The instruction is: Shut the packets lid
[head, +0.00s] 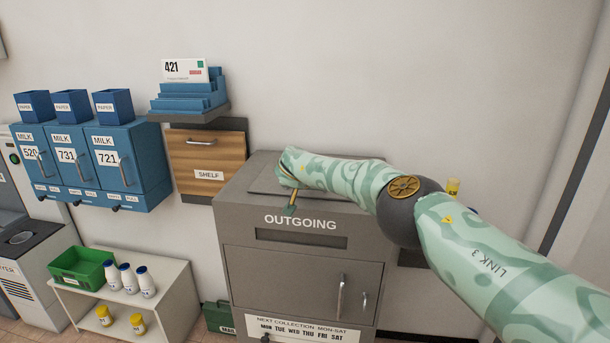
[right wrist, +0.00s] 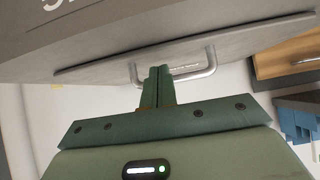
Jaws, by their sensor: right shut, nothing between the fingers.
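The grey OUTGOING box (head: 300,262) stands against the wall in the head view. A flat grey lid (head: 262,184) lies on its top, partly hidden by my right arm. The lid looks low, but I cannot tell whether it is fully down. In the right wrist view the lid (right wrist: 110,68) shows as a thin slab with a metal bar handle (right wrist: 210,62). My right gripper (head: 292,205) is over the front part of the box top. Its fingers (right wrist: 157,72) are shut and empty, overlapping the handle; contact is unclear. My left gripper is out of view.
A wooden SHELF drawer (head: 208,150) and blue trays (head: 190,97) are on the wall left of the box. Blue MILK boxes (head: 90,165) hang further left. A low white shelf (head: 170,290) holds a green crate (head: 83,268) and bottles. The wall above the box is clear.

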